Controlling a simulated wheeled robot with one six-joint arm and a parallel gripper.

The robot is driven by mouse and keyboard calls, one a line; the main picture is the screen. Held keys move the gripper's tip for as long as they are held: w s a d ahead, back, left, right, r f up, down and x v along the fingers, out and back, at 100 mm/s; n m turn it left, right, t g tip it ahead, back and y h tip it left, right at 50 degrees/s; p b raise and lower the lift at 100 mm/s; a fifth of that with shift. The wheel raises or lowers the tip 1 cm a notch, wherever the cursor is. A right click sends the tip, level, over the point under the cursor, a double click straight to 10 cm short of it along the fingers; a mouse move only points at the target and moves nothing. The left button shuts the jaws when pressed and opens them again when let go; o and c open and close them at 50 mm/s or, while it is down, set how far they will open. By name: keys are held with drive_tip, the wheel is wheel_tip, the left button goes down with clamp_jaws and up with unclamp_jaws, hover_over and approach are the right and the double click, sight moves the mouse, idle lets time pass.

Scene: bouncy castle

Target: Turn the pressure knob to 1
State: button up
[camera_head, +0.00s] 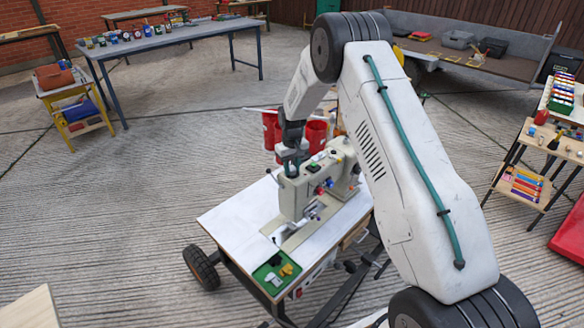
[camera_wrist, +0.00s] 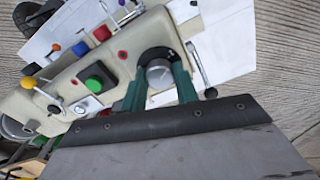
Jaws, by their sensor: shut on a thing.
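A beige sewing machine (camera_head: 300,190) stands on a white-topped table. In the wrist view, the round silver pressure knob (camera_wrist: 158,75) sits in a dark ring on the end of the machine's top. My gripper (camera_wrist: 160,84) has its two green fingers on either side of the knob and is shut on it. In the head view, my gripper (camera_head: 291,165) comes down on the left end of the machine's top, and the knob is hidden there. The marks on the dial ring are too small to read.
The white table top (camera_head: 240,220) is mostly clear at the front left.

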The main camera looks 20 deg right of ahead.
sight(292, 169)
idle(0.4)
drive_tip(key=o, duration=1)
drive_tip(key=shift+r, duration=0.15)
wheel_tip(292, 169, up, 8)
drive_tip(key=shift+f, duration=0.2)
